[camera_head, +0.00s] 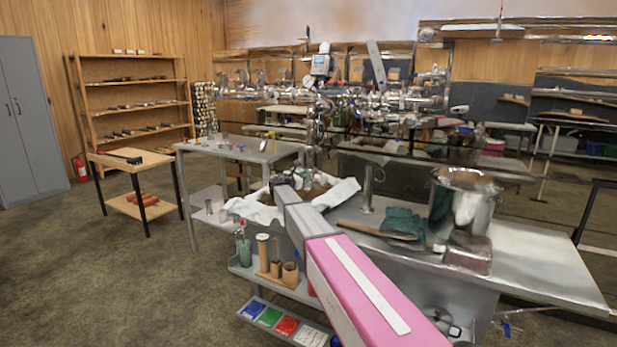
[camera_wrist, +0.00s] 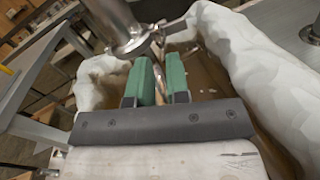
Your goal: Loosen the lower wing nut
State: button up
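In the wrist view, a steel pipe (camera_wrist: 112,18) comes down to a flanged clamp (camera_wrist: 132,45) just beyond my fingertips. A thin metal piece (camera_wrist: 168,26) sticks out from the clamp to the right; I cannot tell if it is part of the lower wing nut. My gripper (camera_wrist: 159,62) has two green fingers, parallel with a narrow gap between them. A small shiny piece shows in that gap, but nothing looks clamped. The fingertips are close below the clamp; contact cannot be told.
White crumpled cloth (camera_wrist: 265,75) lines both sides of a brown-bottomed space around my gripper. In the head view, a steel pot (camera_head: 462,210), green gloves (camera_head: 404,222) and a clear container (camera_head: 468,252) stand on the metal table (camera_head: 545,265) to the right.

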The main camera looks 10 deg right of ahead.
jog(key=v, duration=0.7)
